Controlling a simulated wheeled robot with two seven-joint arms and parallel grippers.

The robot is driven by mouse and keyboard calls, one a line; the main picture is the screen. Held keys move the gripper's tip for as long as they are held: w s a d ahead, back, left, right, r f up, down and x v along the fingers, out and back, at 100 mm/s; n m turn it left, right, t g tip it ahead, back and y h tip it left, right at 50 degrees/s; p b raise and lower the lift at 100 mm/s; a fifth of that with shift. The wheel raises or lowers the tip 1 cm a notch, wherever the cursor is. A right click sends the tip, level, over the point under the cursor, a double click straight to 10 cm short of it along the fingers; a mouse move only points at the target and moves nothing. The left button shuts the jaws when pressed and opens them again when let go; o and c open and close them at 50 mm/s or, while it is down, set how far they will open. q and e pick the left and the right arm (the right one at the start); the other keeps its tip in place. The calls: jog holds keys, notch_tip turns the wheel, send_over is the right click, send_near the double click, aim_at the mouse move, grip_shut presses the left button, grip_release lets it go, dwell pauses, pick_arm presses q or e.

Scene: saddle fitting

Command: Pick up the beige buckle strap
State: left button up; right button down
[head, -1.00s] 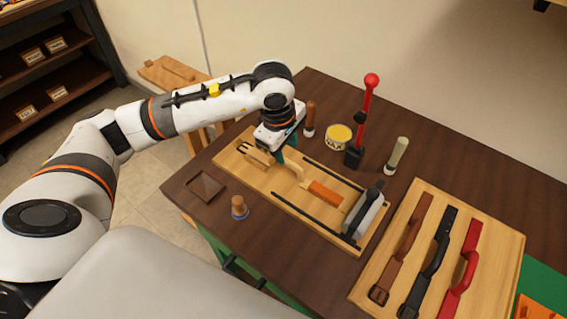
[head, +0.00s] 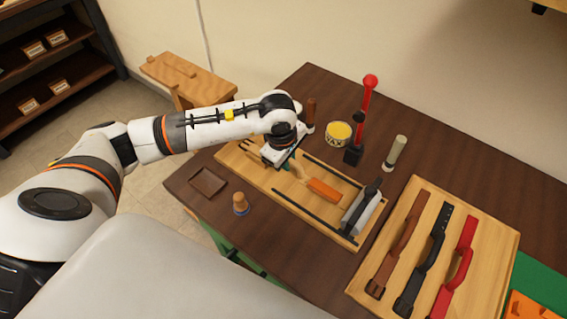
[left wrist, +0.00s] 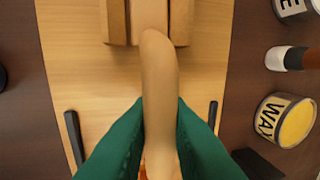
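The beige buckle strap (left wrist: 158,85) fills the middle of the left wrist view as a smooth band running lengthwise, its far end by a wooden block (left wrist: 118,20). The green fingers of my left gripper (left wrist: 160,118) lie against both its sides, with no gap showing, so the gripper looks shut on it. In the head view the left gripper (head: 284,158) is low over the wooden board (head: 240,165). Part of the beige strap (head: 300,174) shows beside it, leading to an orange part (head: 323,190). My right gripper is not in view.
A grey clamp-like block (head: 362,210) stands at the board's right end. A red-knobbed lever (head: 364,110), a yellow-topped tin (head: 338,133) and a pale-handled tool (head: 397,152) stand behind. Brown, black and red straps (head: 464,265) lie on a second board at right.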

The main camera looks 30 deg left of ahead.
pick_arm(q)
grip_shut()
